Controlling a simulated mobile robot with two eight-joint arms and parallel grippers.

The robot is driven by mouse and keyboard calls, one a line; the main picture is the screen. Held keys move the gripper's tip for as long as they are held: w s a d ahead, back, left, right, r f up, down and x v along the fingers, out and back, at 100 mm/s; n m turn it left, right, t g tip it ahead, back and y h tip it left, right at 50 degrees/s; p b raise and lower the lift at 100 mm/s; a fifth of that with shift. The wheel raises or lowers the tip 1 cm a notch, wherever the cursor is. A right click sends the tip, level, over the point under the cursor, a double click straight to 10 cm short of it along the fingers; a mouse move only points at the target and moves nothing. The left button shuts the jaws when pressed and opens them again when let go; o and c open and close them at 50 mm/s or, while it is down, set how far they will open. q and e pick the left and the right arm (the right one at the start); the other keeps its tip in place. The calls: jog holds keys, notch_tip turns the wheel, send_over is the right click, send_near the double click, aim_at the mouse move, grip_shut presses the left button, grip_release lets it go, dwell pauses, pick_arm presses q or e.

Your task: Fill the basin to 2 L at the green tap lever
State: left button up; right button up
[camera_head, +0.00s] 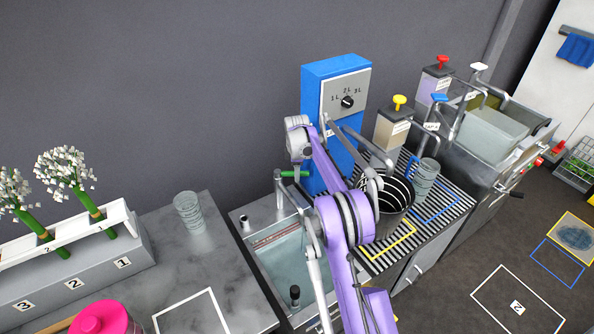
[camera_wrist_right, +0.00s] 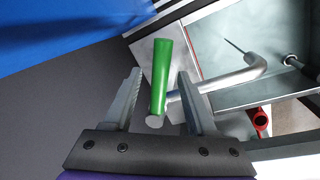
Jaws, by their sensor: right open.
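The green tap lever (camera_head: 294,173) stands at the back of the basin (camera_head: 262,278), just left of the blue dispenser. In the right wrist view the green lever (camera_wrist_right: 161,75) lies between the two spread fingers of my right gripper (camera_wrist_right: 160,78), with gaps visible on both sides. A metal spout (camera_wrist_right: 225,82) runs from beside the lever over the basin (camera_wrist_right: 225,125). The basin looks pale teal inside, with a red line on its back wall; the water level is not clear. My purple right arm hides part of the basin's right side. My left gripper is not in view.
The blue dispenser (camera_head: 318,85) has a black dial marked 1 L, 2 L and 3 L.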

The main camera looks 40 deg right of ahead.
grip_shut()
dwell(1.4)
